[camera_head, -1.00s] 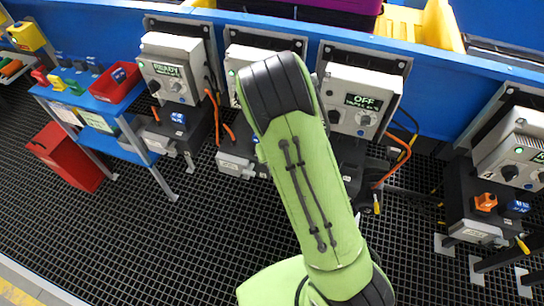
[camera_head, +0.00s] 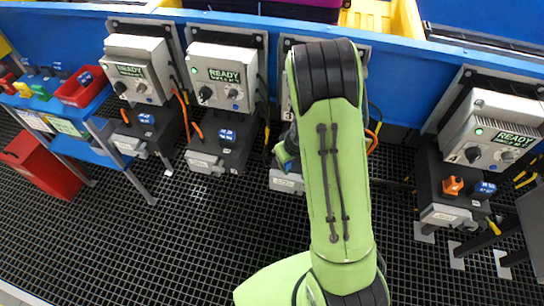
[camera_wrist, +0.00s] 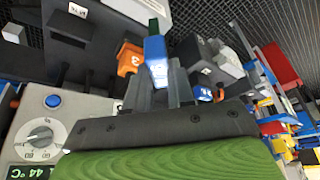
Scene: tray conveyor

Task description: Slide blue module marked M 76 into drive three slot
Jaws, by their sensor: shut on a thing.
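In the wrist view, my gripper (camera_wrist: 160,80) is shut on a blue module (camera_wrist: 155,48), with a bright pale patch near the fingertips. Its marking cannot be read. An orange module (camera_wrist: 129,58) sits right beside it on the left, in a dark base. I cannot tell whether the blue module is inside a slot or just above it. In the head view, my arm hides most of drive three; the front of its lower box (camera_head: 287,183) shows left of my arm.
Drive two (camera_head: 222,76) and drive one (camera_head: 139,70) stand to the left, drive four (camera_head: 492,130) to the right; their displays read READY. Drive four's base holds an orange module (camera_head: 452,186) and a blue one (camera_head: 485,190). A red tray (camera_head: 80,87) is far left. Cables hang between drives.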

